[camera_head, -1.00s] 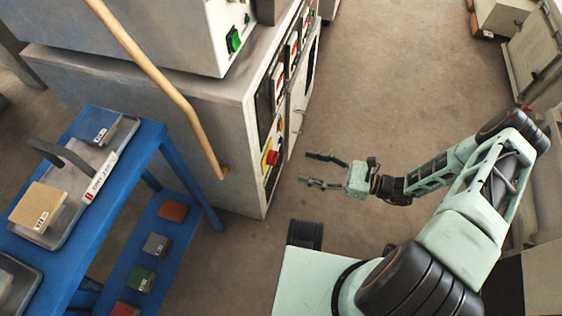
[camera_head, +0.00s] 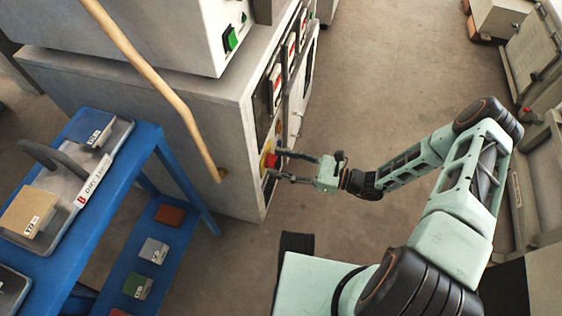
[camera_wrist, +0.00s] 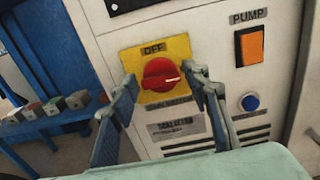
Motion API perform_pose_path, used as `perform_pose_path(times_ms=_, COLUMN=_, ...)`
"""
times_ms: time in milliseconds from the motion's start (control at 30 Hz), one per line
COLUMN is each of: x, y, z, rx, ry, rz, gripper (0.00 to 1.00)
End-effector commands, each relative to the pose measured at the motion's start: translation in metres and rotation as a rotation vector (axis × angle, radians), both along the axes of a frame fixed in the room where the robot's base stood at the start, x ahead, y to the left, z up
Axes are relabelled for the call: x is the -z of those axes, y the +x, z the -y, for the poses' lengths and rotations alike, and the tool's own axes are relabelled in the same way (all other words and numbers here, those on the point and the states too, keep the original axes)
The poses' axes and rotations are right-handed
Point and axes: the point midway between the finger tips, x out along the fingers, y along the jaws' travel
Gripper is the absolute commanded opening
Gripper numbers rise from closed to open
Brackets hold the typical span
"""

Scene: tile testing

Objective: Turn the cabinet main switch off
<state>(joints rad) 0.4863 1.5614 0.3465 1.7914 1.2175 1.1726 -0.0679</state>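The cabinet main switch (camera_wrist: 161,75) is a red rotary knob on a yellow plate marked OFF at the top. Its white pointer mark faces right in the wrist view. In the head view the switch (camera_head: 269,160) is on the lower front of the grey cabinet (camera_head: 190,120), partly behind a finger. My gripper (camera_head: 272,165) is open, with its fingertips at the panel. In the wrist view its two fingers (camera_wrist: 158,88) stand on the left and right of the knob. I cannot tell whether they touch it.
An orange PUMP switch (camera_wrist: 249,46) and a blue button (camera_wrist: 250,102) are right of the knob. A label plate (camera_wrist: 175,128) and vent slots are below. A blue cart (camera_head: 150,150) with sample trays stands left of the cabinet; open floor (camera_head: 390,90) lies to the right.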

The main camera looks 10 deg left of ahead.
Motion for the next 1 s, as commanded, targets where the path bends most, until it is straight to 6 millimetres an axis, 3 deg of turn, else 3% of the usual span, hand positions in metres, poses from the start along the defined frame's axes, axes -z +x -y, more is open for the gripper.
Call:
perform_pose_path(times_ms=33, x=0.0, y=0.0, z=0.0001, rx=0.0, ry=0.0, rz=0.0, gripper=0.35)
perform_pose_path(times_ms=267, x=0.0001, y=0.0001, z=0.0002, rx=0.0, ry=0.0, rz=0.0, gripper=0.11)
perform_pose_path(times_ms=633, x=0.0003, y=-0.0003, z=0.0007, rx=0.001, ry=-0.006, rz=0.066, gripper=0.11)
perform_pose_path(times_ms=1000, x=-0.0002, y=-0.0016, z=0.0006, rx=0.002, ry=-0.027, rz=0.352, gripper=0.11)
